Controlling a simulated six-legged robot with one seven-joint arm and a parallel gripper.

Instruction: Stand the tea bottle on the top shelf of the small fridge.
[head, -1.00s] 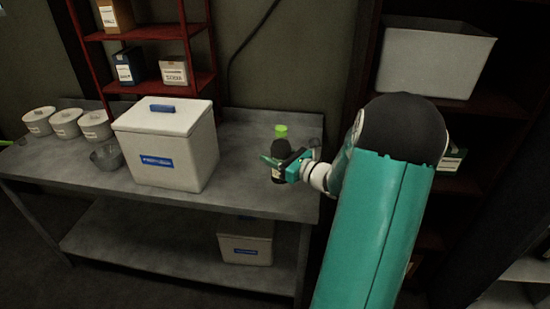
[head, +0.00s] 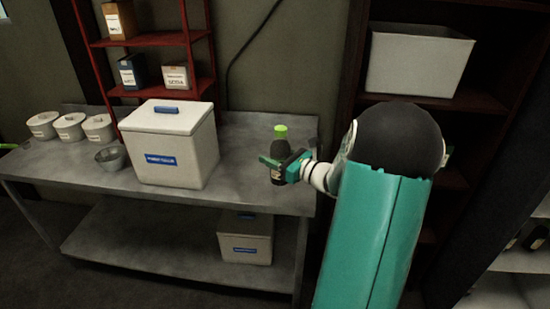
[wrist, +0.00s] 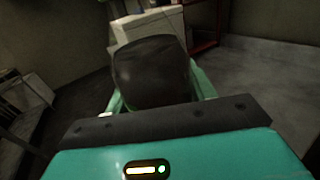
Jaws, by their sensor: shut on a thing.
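The tea bottle (head: 280,133) is dark with a bright green cap and is upright in the head view, in front of the grey bench top. My gripper (head: 279,165) is shut around its body. I cannot tell whether its base touches the bench. In the wrist view, a large dark rounded body, apparently the bottle (wrist: 153,72), fills the space between the teal fingers of my gripper. A pale shelved unit (head: 500,290) shows at the lower right edge of the head view. I cannot tell whether it is the small fridge; its top is out of view.
A white lidded box (head: 183,145), a metal bowl (head: 111,158) and several white pots (head: 70,127) stand on the bench (head: 240,190). A red rack (head: 147,92) stands behind. A dark bookcase (head: 455,104) holds a white bin (head: 418,62) at right.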

